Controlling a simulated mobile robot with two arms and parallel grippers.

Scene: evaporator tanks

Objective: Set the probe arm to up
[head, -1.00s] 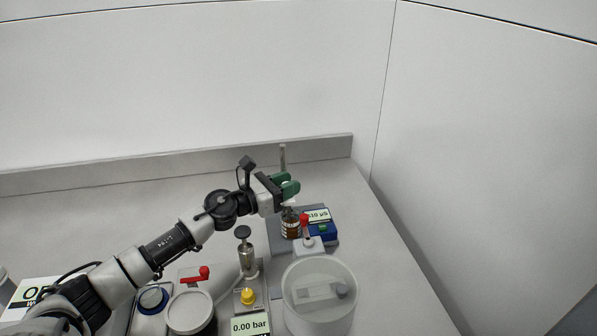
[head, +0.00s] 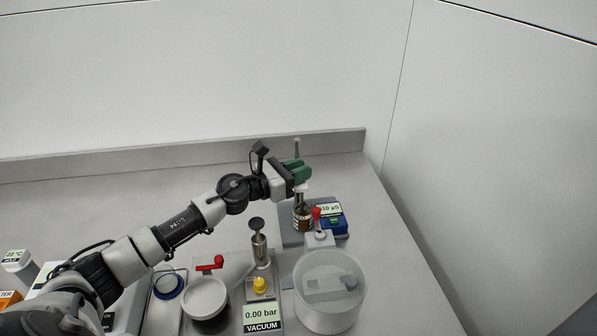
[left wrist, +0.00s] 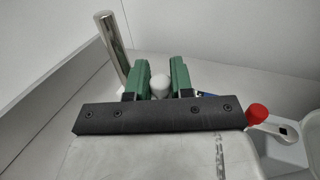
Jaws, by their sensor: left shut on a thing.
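The white probe arm (head: 301,188) sits on a metal post (head: 297,147) above a brown bottle (head: 302,217). A thin stem shows between the arm and the bottle. My left gripper (head: 300,171) is shut on the probe arm with its green fingers. In the left wrist view, a white rounded end of the arm (left wrist: 158,86) sits between the two fingers, and the metal post (left wrist: 112,45) stands just to their left. The fingers hide most of the arm. My right gripper is not in view.
A blue meter (head: 334,224) and a red-handled lever (head: 317,214) stand right of the bottle. A clear round tank (head: 330,300) is in front. A metal plunger (head: 259,245), a red valve handle (head: 212,264) and a vacuum display (head: 262,316) lie nearer. The counter's right side is free.

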